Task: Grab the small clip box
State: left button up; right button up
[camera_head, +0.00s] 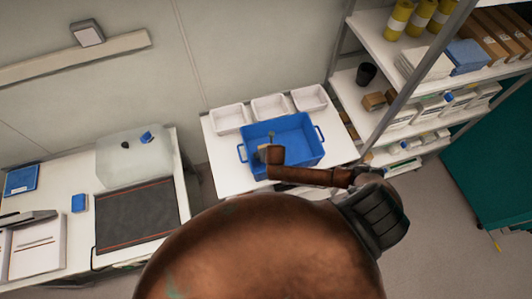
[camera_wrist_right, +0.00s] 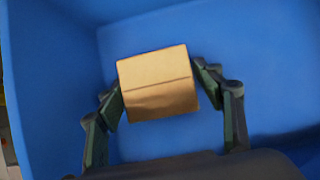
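A small plain tan cardboard box, the small clip box (camera_wrist_right: 158,83), is in the middle of the right wrist view, slightly tilted. My right gripper (camera_wrist_right: 160,88) has a finger against each side of it and appears shut on it. Blue walls and floor of the crate (camera_wrist_right: 265,60) surround them. In the head view my right arm reaches into the blue crate (camera_head: 303,138) on the white table, with the right gripper (camera_head: 262,153) inside it. The box is too small to tell clearly there. My left gripper is not in view.
Several white trays (camera_head: 228,116) stand behind the crate. A shelf rack (camera_head: 400,90) with boxes and yellow bottles stands at the right. Another table at the left holds a dark mat (camera_head: 138,218) and a translucent container (camera_head: 125,158).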

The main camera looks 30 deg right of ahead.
jog(key=c, duration=0.9)
jog(key=shift+c, duration=0.3)
jog(key=shift+r, duration=0.15)
